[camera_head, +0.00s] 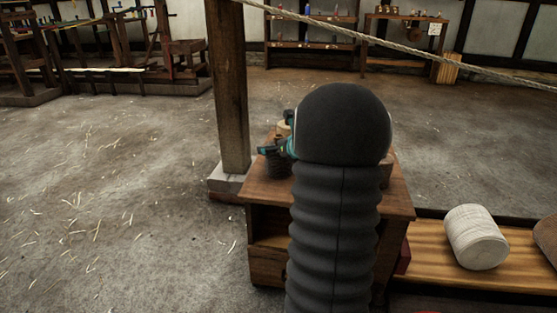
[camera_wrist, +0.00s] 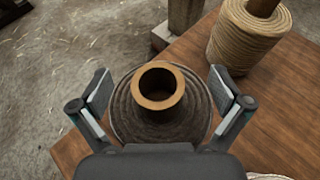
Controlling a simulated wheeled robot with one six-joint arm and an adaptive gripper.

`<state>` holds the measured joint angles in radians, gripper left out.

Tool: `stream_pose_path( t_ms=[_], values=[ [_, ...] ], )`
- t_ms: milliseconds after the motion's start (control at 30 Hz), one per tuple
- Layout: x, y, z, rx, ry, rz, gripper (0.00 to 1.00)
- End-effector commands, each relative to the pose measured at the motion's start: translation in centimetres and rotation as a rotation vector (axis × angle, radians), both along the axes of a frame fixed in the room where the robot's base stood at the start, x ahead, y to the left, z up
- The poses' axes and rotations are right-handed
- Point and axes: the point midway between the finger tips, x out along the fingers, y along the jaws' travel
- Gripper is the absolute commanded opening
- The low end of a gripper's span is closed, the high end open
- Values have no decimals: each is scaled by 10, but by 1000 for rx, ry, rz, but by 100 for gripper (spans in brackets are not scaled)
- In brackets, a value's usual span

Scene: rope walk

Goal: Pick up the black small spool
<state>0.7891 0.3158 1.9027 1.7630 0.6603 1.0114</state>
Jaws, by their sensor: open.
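The black small spool (camera_wrist: 125,118) stands upright on the wooden table, dark cord wound around a brown hollow core. In the wrist view it lies between the two spread fingers of my gripper (camera_wrist: 160,95), which is open, with a gap to the spool visible on both sides. In the head view the dark spool (camera_head: 278,163) shows at the table's left side, close to my gripper (camera_head: 272,147). My arm hides much of the gripper and the tabletop there.
A tan rope spool (camera_wrist: 250,38) stands at the back right of the black one on the table (camera_head: 400,198). A wooden post (camera_head: 230,90) rises behind the table. A white rope roll (camera_head: 475,237) lies on a bench at right. Floor at left is clear.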

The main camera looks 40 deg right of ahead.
Motion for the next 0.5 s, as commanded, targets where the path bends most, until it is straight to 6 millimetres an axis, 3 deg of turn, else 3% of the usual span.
stream_pose_path(
  t_ms=[67,300,500],
  values=[
    [0,0,0,0,0,0,100],
    [0,0,0,0,0,0,40],
    [0,0,2,-1,-1,0,40]
  ],
)
